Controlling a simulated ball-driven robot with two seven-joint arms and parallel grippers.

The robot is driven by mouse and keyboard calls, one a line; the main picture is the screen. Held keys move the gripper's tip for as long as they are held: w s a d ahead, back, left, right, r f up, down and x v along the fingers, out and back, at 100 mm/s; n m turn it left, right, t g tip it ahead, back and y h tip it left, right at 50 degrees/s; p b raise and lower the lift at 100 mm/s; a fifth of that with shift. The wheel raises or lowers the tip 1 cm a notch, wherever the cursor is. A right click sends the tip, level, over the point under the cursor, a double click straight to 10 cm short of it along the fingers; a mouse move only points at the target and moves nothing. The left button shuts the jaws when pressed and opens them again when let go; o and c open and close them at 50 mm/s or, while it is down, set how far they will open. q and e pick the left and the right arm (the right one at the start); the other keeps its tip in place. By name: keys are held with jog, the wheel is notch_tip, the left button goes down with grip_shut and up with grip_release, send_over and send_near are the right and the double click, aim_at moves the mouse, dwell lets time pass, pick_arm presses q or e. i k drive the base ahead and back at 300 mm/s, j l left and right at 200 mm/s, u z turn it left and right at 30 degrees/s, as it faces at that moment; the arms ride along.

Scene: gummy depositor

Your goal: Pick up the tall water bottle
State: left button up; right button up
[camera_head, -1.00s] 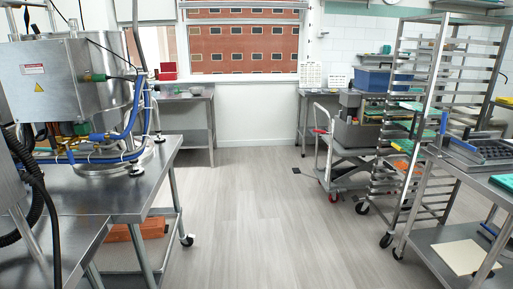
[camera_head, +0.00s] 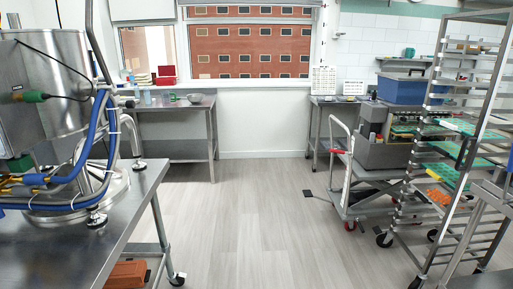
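Small, pale bluish upright shapes that look like bottles (camera_head: 147,96) stand on the steel table (camera_head: 192,107) against the back wall, left of centre. They are too small to tell which is the tall water bottle. Neither my left nor my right gripper is in view.
A steel table (camera_head: 118,226) with a kettle-like machine (camera_head: 58,85) and blue hoses stands close on the left. A cart (camera_head: 352,200) and a tall tray rack (camera_head: 446,150) stand on the right. The grey floor (camera_head: 235,225) between them is clear up to the back wall.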

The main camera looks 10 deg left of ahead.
aim_at(146, 90)
jog(key=i+u, duration=0.1)
jog(key=i, duration=0.75)
jog(key=i+u, duration=0.1)
jog(key=i, duration=0.75)
jog(key=i+l+u, duration=0.1)
jog(key=i, duration=0.75)
jog(key=i+u, duration=0.25)
jog(key=i, duration=0.35)
jog(key=i+u, duration=0.3)
jog(key=i, duration=0.25)
jog(key=i+l+u, duration=0.25)
jog(key=i, duration=0.35)
jog(key=i+u, duration=0.2)
jog(key=i, duration=0.35)
jog(key=i+z, duration=0.15)
jog(key=i, duration=1.25)
